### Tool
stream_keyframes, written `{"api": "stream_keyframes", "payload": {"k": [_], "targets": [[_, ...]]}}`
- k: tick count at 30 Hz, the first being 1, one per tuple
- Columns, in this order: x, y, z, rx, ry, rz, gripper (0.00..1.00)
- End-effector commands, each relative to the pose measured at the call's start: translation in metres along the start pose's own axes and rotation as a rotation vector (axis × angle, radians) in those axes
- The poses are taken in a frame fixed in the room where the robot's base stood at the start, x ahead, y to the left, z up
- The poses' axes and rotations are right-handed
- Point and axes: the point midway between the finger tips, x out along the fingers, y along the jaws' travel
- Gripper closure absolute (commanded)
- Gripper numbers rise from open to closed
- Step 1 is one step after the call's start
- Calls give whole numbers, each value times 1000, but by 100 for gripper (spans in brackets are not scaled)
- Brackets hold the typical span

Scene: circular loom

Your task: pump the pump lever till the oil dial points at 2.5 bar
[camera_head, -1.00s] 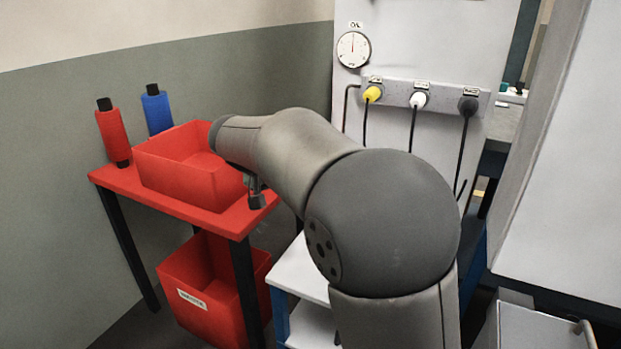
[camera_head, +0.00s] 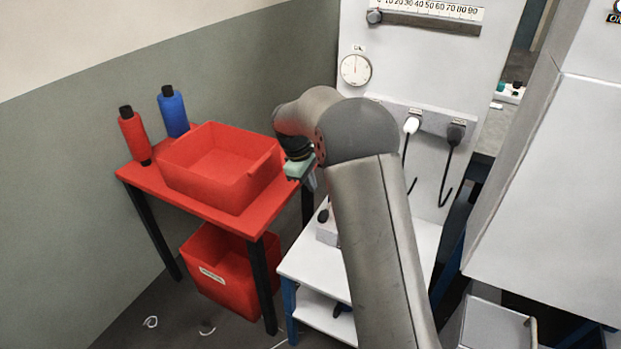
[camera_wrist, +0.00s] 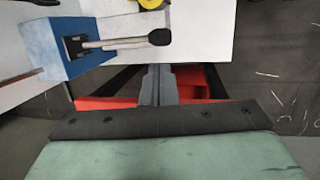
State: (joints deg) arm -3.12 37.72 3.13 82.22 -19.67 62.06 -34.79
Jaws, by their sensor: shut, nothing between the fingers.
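The oil dial (camera_head: 355,70) is a round white gauge on the pale panel. Its thin needle stands close to straight up, and its figures are too small to read. The pump (camera_wrist: 75,55) shows in the wrist view as a blue block on a white surface. Its pump lever (camera_wrist: 115,43) is a pale bar lying nearly level in the picture, with a black knob at its right end. In the head view my arm covers most of the pump. My gripper (camera_wrist: 157,75) is shut and empty, apart from the lever and below its knob in the wrist picture.
A red table (camera_head: 205,206) at left carries a red bin (camera_head: 215,185) and two spools. Another red bin (camera_head: 225,275) is below. A white low table (camera_head: 310,265) stands beside it. A large cabinet stands at right.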

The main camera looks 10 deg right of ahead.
Motion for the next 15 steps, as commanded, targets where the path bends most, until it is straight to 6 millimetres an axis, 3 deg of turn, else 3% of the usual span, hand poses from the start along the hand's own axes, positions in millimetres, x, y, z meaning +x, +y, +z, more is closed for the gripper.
{"api": "stream_keyframes", "payload": {"k": [6,15], "targets": [[49,-1,1,2,-4,-3,100],[94,0,1,1,-3,-1,100]]}}
